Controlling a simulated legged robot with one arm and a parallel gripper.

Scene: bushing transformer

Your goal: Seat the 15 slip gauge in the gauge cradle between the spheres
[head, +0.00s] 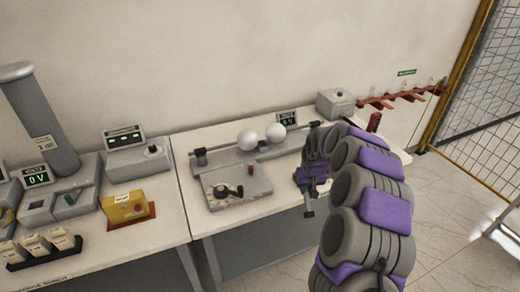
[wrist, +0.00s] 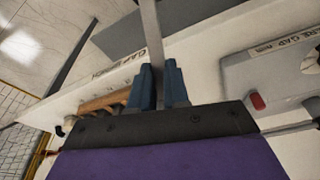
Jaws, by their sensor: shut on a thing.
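My gripper (head: 309,198) is at the right side of the sphere gap bench, in front of and below the spheres. In the wrist view its blue fingers (wrist: 158,88) are shut on a flat grey bar, the slip gauge (wrist: 150,30), which stands out past the fingertips. No number on it can be read. The left white sphere (head: 247,140) and right white sphere (head: 276,133) sit on the bench rail with a narrow gap between them. I cannot make out the cradle at that gap. The held gauge is apart from the spheres.
The grey sphere gap base (head: 237,187) carries a black knob and a small red part, also seen in the wrist view (wrist: 256,100). A 0 V display (head: 287,118) stands behind the spheres. A yellow box (head: 126,207) is at left. A red-brown rack (head: 404,96) is at back right.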

